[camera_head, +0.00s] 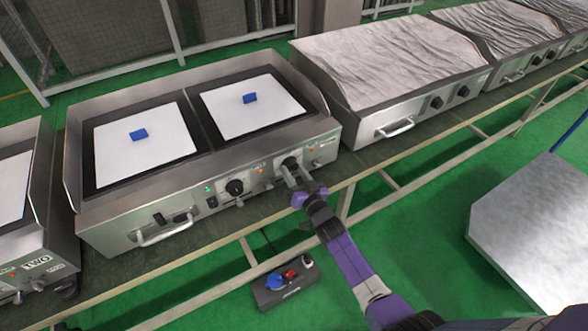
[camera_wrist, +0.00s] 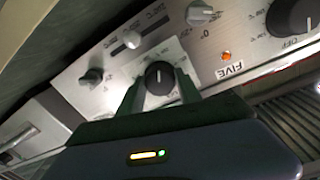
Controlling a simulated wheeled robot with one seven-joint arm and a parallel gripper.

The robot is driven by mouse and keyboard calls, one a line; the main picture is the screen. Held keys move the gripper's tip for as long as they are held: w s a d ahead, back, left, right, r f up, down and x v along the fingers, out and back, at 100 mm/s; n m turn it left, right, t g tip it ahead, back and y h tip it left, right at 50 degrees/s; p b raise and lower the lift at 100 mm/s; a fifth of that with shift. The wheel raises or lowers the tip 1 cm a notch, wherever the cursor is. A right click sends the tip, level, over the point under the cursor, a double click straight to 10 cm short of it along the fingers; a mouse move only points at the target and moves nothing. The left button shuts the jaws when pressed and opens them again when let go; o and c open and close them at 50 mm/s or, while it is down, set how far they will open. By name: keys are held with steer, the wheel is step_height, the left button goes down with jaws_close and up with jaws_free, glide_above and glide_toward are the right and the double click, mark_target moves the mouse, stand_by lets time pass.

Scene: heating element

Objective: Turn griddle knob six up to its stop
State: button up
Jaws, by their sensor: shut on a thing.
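A two-plate griddle (camera_head: 205,142) stands on the bench, with a row of controls along its front. My gripper (camera_head: 292,172) reaches the right black knob (camera_head: 290,162) on this front. In the wrist view my gripper (camera_wrist: 160,88) has one finger on each side of a round black knob (camera_wrist: 159,76) and is shut on it. The knob's white pointer line runs roughly up and down in the picture, and the knob sits on a pale plate. The label FIVE (camera_wrist: 230,70) reads upside down to its right. No label for six is readable.
An orange lamp (camera_wrist: 226,56) is lit. Blue blocks (camera_head: 139,134) lie on the plates. A black box (camera_head: 287,285) sits below on the green floor.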

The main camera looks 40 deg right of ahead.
steer(key=shift+f+m, duration=0.1)
steer(key=shift+m, duration=0.4)
steer(key=o, duration=1.4)
steer(key=shift+c, duration=0.2)
steer(key=v, duration=0.7)
steer(key=shift+s+a+p, duration=0.15)
steer(key=shift+s+p, duration=0.2)
